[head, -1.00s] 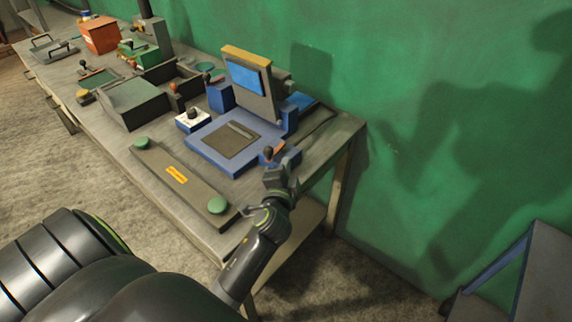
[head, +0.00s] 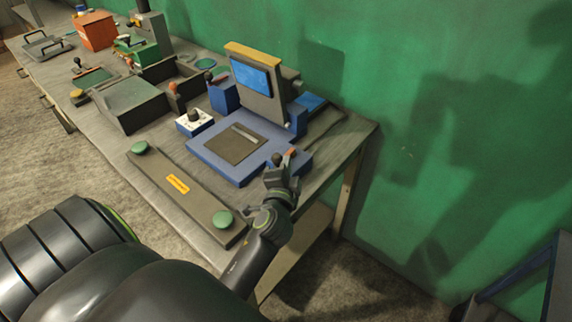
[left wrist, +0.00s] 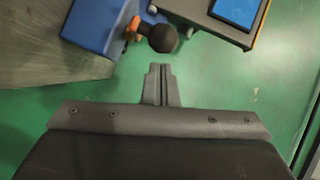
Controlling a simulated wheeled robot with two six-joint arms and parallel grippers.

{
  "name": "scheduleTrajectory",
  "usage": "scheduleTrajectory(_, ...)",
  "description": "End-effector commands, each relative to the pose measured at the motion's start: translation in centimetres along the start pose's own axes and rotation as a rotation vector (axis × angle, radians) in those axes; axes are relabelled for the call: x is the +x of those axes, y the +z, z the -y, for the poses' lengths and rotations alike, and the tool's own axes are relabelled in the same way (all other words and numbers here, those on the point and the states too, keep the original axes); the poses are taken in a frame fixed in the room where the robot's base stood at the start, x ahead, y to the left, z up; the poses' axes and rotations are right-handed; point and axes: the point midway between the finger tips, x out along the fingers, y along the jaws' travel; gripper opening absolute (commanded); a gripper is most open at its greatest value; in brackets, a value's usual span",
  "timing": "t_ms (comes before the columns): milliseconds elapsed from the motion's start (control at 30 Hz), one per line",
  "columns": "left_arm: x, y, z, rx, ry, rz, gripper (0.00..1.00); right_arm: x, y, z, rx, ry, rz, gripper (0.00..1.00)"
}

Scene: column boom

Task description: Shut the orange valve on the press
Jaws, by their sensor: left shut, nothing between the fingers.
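The press (head: 215,150) has a blue base with a grey plate and an upright head with a blue screen and yellow top. Its orange valve (head: 290,152) sits at the near right corner of the base, with a dark ball knob (head: 277,159). In the left wrist view the orange valve lever (left wrist: 133,28) and its black knob (left wrist: 163,39) show beside a blue block. My left gripper (head: 275,176) is shut and empty, close to the knob on its near side. In the left wrist view the closed fingertips (left wrist: 160,70) lie just short of the knob; contact cannot be told. My right gripper is not seen.
A grey two-button panel (head: 180,190) lies along the bench's front edge. A white box with a dark knob (head: 195,121) stands left of the press. Grey trays, a green device (head: 136,48) and an orange box (head: 96,31) stand farther back. A green wall rises behind.

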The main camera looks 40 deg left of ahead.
Motion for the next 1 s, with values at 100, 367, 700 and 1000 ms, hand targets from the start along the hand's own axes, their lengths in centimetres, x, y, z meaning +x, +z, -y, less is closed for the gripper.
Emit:
scheduleTrajectory(100,0.1,0.4,0.2,0.005,0.005,-0.015,0.00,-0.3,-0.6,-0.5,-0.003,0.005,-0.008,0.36)
scheduleTrajectory(367,0.5,2.1,0.7,0.019,0.043,-0.118,0.00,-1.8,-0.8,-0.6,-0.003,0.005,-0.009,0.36)
scheduleTrajectory(700,0.6,2.7,0.6,0.019,0.065,-0.176,0.00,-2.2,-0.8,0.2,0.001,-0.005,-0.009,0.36)
scheduleTrajectory(1000,0.7,2.7,0.7,0.021,0.066,-0.172,0.00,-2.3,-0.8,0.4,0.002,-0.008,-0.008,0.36)
